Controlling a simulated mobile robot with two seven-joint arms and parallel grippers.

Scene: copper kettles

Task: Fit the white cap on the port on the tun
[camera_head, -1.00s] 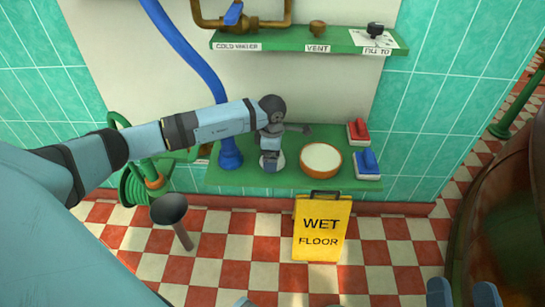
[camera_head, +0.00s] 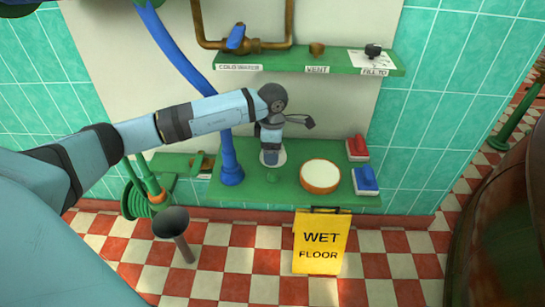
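The white cap (camera_head: 280,157) shows as a pale rim around the fingertips of my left gripper (camera_head: 270,157). My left gripper appears shut on it and holds it above the lower green shelf. Most of the cap is hidden by the fingers. A small darker green round spot or stand (camera_head: 272,178) shows on the shelf just below. The tun appears to be the large dark copper vessel (camera_head: 505,220) at the right edge, only partly in view. I cannot make out its port. My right gripper is not in view.
The lower shelf (camera_head: 235,192) also carries a round white-topped tub (camera_head: 320,176), a red brush or block (camera_head: 358,148) and a blue one (camera_head: 365,181). An upper shelf (camera_head: 340,63) hangs above. A yellow wet-floor sign (camera_head: 321,242) and a dark funnel (camera_head: 171,222) stand below.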

